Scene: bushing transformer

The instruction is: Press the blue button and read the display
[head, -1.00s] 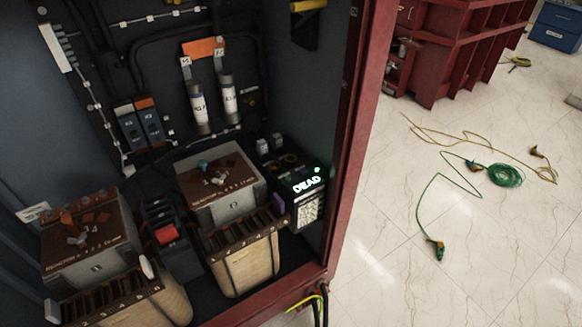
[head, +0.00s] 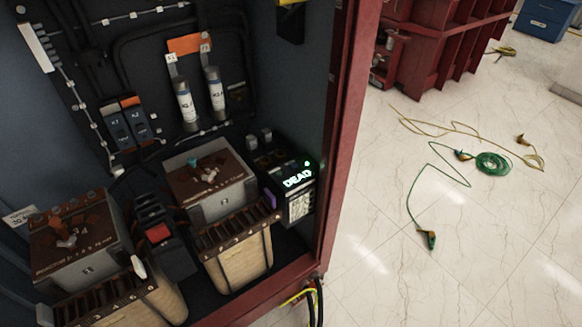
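The display (head: 298,178) is on a small dark box at the right inside the open cabinet. It is lit and reads "DEAD" in pale green letters, with a small green light above. A pale panel with dark marks (head: 300,206) is on the box's front below it; its details are too small to read. A purple piece (head: 269,198) is just left of the box. I cannot make out a clear blue button; a small teal piece (head: 193,162) sits on top of the middle transformer. Neither of my grippers is in view.
Two brown-topped transformers (head: 222,208) (head: 100,262) fill the cabinet floor, with a black unit with a red switch (head: 158,233) between them. The red cabinet frame (head: 345,130) edges the right. Green cable (head: 493,164) and yellow cable (head: 410,126) lie on the pale tiled floor.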

